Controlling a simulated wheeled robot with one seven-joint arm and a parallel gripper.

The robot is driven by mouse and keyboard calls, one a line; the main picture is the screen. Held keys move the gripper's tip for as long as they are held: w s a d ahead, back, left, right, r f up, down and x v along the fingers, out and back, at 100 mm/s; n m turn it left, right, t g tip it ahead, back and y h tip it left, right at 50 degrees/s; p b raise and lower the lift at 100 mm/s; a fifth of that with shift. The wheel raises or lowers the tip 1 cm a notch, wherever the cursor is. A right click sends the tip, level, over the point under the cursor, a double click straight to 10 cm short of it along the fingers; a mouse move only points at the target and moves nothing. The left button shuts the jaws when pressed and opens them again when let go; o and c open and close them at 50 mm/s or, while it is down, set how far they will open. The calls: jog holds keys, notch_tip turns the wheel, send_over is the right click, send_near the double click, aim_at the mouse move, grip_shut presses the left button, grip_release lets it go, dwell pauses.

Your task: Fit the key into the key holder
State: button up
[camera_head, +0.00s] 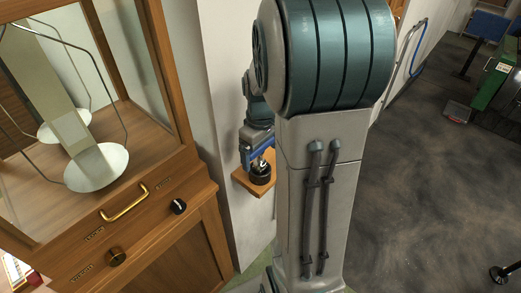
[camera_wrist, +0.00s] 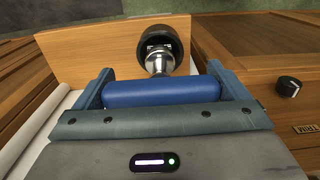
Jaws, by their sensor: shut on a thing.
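The key has a thick blue handle (camera_wrist: 160,94) and a short shiny metal shaft (camera_wrist: 157,64). My gripper (camera_wrist: 158,82) is shut on the handle, with one finger at each end of it. The key holder is a black round piece (camera_wrist: 152,33) on a wooden ledge (camera_wrist: 90,52). In the wrist view the shaft points at the holder and its tip overlaps the holder's face. I cannot tell whether the tip is inside or just in front. In the head view my gripper (camera_head: 256,143) is right above the black holder (camera_head: 260,174), partly hidden by my arm.
A wooden cabinet (camera_head: 190,232) with a glass case, a brass handle (camera_head: 124,203) and knobs stands to the left. A black knob (camera_wrist: 289,86) shows at the right in the wrist view. A pale wall (camera_head: 222,100) is behind the ledge. Open grey floor (camera_head: 430,200) lies to the right.

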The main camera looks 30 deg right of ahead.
jog(key=shift+f+b, duration=0.9)
jog(key=shift+f, duration=0.3)
jog(key=o, duration=1)
jog(key=shift+r, duration=0.1)
jog(key=shift+o, duration=0.2)
notch_tip(320, 180, up, 14)
jog(key=shift+f, duration=0.1)
jog(key=s+a+f+m+t, duration=0.3)
jog(key=s+a+f+m, duration=0.1)
jog(key=s+a, duration=0.8)
jog(key=shift+s+f, duration=0.25)
jog(key=shift+f, duration=0.4)
